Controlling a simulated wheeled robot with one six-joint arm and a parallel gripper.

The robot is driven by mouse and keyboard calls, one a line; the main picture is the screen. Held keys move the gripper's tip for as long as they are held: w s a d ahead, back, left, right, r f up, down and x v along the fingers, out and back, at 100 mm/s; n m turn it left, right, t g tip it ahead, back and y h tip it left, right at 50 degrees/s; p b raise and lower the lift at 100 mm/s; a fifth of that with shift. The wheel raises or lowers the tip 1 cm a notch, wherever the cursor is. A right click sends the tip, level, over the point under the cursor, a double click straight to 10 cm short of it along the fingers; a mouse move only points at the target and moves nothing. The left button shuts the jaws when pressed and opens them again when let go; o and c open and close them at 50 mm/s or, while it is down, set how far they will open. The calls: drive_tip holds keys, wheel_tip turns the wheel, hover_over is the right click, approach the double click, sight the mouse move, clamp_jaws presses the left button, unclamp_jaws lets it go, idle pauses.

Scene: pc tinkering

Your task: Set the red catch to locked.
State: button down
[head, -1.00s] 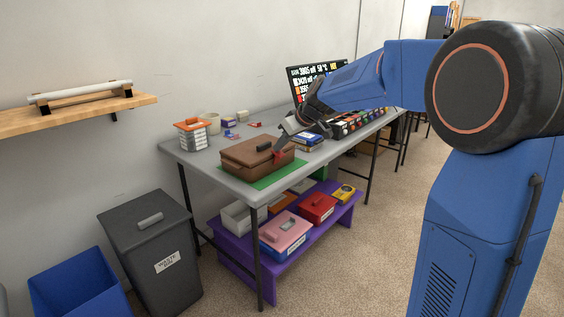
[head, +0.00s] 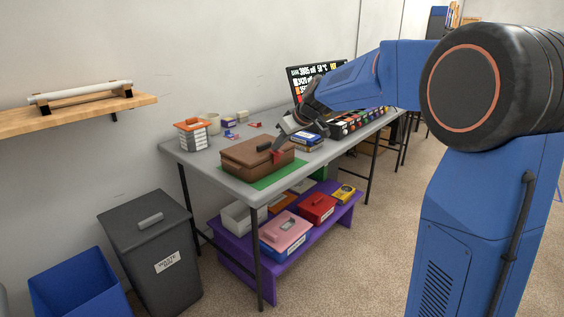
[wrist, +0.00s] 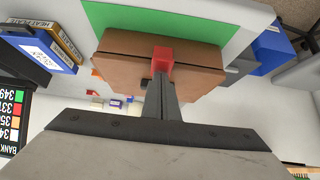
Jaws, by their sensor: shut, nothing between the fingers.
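The brown case (head: 240,154) sits on a green mat (head: 268,179) on the grey table, its lid down. The red catch (head: 277,156) is on the right end of the case in the head view. In the wrist view the brown case (wrist: 195,60) fills the upper middle, and the red catch (wrist: 162,56) shows just beyond my fingertips. My gripper (head: 281,143) is shut, with nothing between its fingers. Its closed fingertips (wrist: 160,76) are at the catch and appear to touch it. They hide part of the catch, so its exact setting cannot be told.
Blue boxes (head: 307,141) and a rack of coloured parts (head: 352,124) stand right of the case. An orange-handled organiser (head: 193,134) stands at the back left. A grey waste bin (head: 155,255) stands at left.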

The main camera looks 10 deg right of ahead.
drive_tip(key=shift+w+a+f, duration=0.2)
drive_tip(key=shift+a+f, duration=0.05)
drive_tip(key=shift+f, duration=0.35)
drive_tip(key=shift+w+a+r, duration=0.1)
drive_tip(key=shift+w+r, duration=0.1)
drive_tip(key=shift+r, duration=3.1)
wheel_tip(320, 180, up, 5)
drive_tip(key=v, duration=1.7)
drive_tip(key=shift+s, duration=0.2)
